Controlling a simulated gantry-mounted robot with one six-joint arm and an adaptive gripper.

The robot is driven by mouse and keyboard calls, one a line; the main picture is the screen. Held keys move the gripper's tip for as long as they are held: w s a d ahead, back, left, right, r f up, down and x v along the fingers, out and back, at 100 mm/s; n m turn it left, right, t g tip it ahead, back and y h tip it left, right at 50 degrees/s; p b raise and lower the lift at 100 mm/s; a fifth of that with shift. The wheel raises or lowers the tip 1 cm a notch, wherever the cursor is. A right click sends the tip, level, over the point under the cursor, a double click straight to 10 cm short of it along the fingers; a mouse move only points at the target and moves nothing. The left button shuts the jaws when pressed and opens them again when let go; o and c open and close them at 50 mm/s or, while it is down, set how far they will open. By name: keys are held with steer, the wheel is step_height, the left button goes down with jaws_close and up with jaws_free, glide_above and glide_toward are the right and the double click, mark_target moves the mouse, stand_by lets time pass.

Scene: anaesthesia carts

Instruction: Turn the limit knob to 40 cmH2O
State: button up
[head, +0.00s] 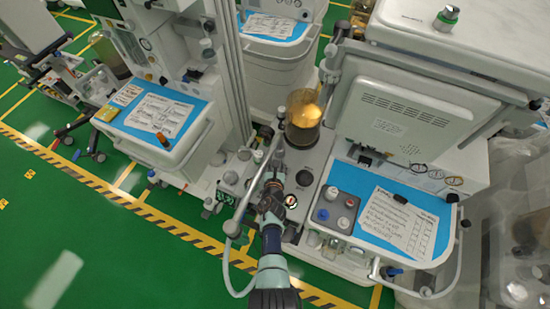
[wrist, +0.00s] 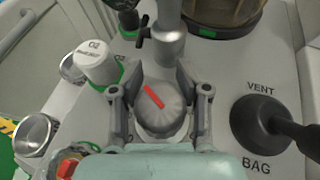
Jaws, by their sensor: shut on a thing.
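The limit knob (wrist: 170,118) is a grey ribbed dial with a red pointer line on top, in the middle of the wrist view. The red line slants, its upper end toward the upper left. No scale numbers around the knob can be read. My gripper (wrist: 160,102) has one finger on each side of the knob and is shut on it. In the head view my gripper (head: 271,188) reaches down to the white machine panel, and the knob is largely hidden there.
Right of the knob is a black VENT/BAG lever (wrist: 262,122). Upper left is a white O2 button (wrist: 97,64) with a green ring; a red knob (wrist: 68,167) is lower left. A grey post (wrist: 168,45) stands just behind. An amber canister (head: 304,122) stands behind the panel.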

steer(key=shift+d+r+m+h, duration=0.1)
steer(key=shift+m+h, duration=0.4)
steer(key=shift+h, duration=0.1)
steer(key=o, duration=1)
steer(key=shift+s, duration=0.1)
steer(key=shift+s, duration=0.15)
steer(key=shift+v, duration=1.05)
steer(key=s, duration=0.4)
steer(key=s+a, duration=0.1)
steer(key=s, duration=0.3)
steer(key=s+a, duration=0.1)
steer(key=s, duration=0.3)
steer(key=shift+s+a+r, duration=0.1)
steer(key=shift+s+a, duration=0.05)
steer(key=shift+a, duration=0.1)
steer(key=shift+o, duration=0.2)
